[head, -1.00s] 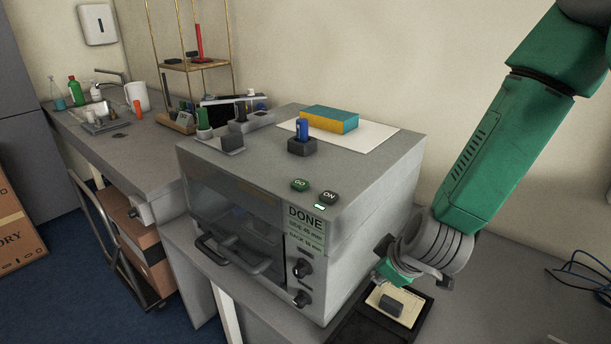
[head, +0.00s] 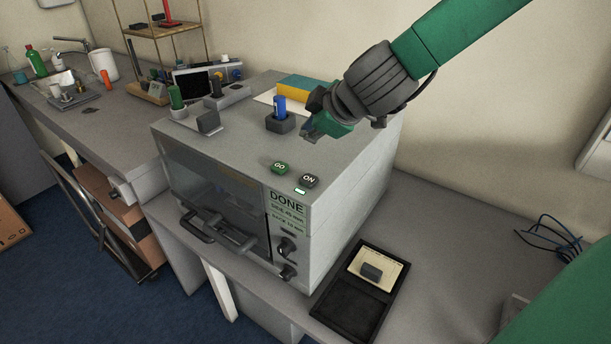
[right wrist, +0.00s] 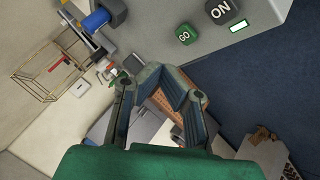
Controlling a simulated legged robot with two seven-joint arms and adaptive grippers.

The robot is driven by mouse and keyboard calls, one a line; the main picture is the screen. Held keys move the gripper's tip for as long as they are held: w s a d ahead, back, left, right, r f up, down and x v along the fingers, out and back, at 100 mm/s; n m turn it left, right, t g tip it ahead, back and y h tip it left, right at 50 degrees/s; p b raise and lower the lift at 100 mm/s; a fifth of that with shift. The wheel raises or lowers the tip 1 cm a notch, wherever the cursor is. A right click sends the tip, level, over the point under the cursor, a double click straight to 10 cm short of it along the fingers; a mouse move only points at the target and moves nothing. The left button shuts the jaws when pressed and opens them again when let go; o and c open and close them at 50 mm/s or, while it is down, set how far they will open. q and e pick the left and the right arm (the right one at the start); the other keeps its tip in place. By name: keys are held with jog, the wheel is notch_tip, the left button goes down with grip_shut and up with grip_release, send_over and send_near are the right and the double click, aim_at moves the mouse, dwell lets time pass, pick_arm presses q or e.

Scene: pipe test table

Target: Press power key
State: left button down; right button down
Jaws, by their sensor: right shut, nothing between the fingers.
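The dark ON key (head: 309,180) sits on the front right corner of the grey oven-like machine's top (head: 235,150); it also shows in the right wrist view (right wrist: 219,11). The green GO key (head: 280,168) is beside it on the left, also seen in the right wrist view (right wrist: 186,36). A small light glows white-green in front of the ON key. A panel below reads DONE. My right gripper (head: 312,138) is above the machine top, behind the keys and apart from them. It is shut and empty. My left gripper is not in view.
A blue cylinder in a dark holder (head: 280,122) stands close left of the right gripper. A yellow and teal block (head: 302,87) lies behind. A black tray (head: 358,292) rests on the lower table at right. The machine top around the keys is clear.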

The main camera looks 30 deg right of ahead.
jog(key=shift+f, duration=0.1)
jog(key=b, duration=0.1)
send_over(309, 179)
notch_tip(309, 179, down, 4)
jog(key=shift+f, duration=0.15)
jog(key=f+b, duration=0.3)
jog(key=shift+d, duration=0.2)
jog(key=shift+a+f+b, duration=0.1)
jog(key=shift+f+b, duration=0.4)
jog(key=shift+b, duration=0.05)
jog(key=shift+a+f, duration=0.15)
jog(key=shift+d, duration=0.2)
jog(key=shift+a, duration=0.1)
jog(key=shift+f, duration=0.1)
